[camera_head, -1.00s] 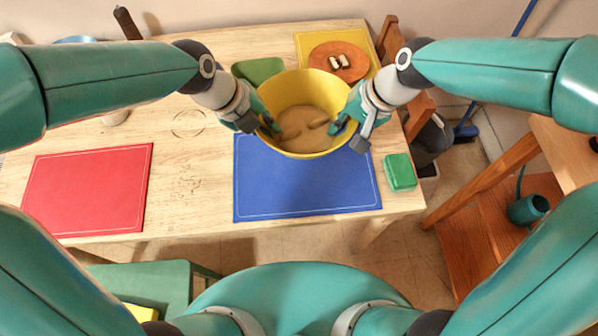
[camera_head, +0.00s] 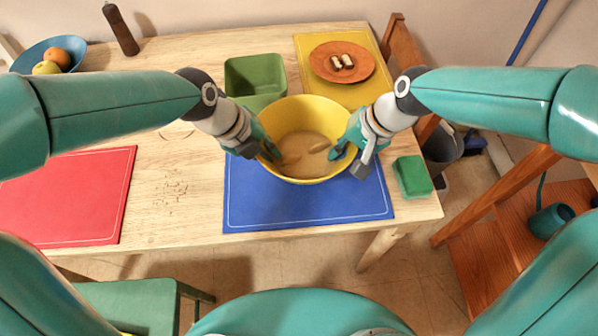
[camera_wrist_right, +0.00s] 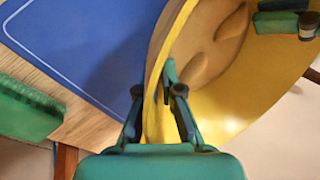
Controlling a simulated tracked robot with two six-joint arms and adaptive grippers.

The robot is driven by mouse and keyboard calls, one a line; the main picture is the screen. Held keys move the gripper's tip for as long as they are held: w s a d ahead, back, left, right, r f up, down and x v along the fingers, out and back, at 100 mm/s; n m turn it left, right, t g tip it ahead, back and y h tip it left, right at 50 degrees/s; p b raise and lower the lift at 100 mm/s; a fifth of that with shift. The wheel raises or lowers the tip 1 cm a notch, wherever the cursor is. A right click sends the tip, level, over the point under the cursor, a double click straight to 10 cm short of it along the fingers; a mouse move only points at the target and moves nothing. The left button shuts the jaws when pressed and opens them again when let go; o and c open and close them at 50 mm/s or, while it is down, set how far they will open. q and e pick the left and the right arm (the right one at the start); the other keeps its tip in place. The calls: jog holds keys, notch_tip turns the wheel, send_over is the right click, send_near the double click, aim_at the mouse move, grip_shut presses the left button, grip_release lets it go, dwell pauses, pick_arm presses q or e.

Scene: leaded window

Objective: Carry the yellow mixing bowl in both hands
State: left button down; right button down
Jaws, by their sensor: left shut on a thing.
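The yellow mixing bowl (camera_head: 305,110) is at the middle of the head view, in front of the green container and over the back part of the blue mat (camera_head: 300,215). Tan contents with longish lumps show inside. My left gripper (camera_head: 270,150) is shut on its left rim. My right gripper (camera_head: 342,150) is on its right rim. In the right wrist view, the bowl wall (camera_wrist_right: 225,105) passes between the right gripper's fingers (camera_wrist_right: 155,100), one inside and one outside. The bowl's underside is hidden, so I cannot tell its exact height above the mat.
A green container (camera_head: 255,75) stands behind the bowl. An orange plate (camera_head: 341,62) with small pale pieces lies on a yellow mat (camera_head: 310,45). A green block (camera_head: 412,177) is near the table's right edge. A red mat (camera_head: 70,195) lies left; bare wood separates the mats.

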pick_arm(q)
jog(key=shift+w+a, duration=0.15)
jog(key=shift+w, duration=0.05)
pick_arm(e)
jog(key=shift+d+f, duration=0.15)
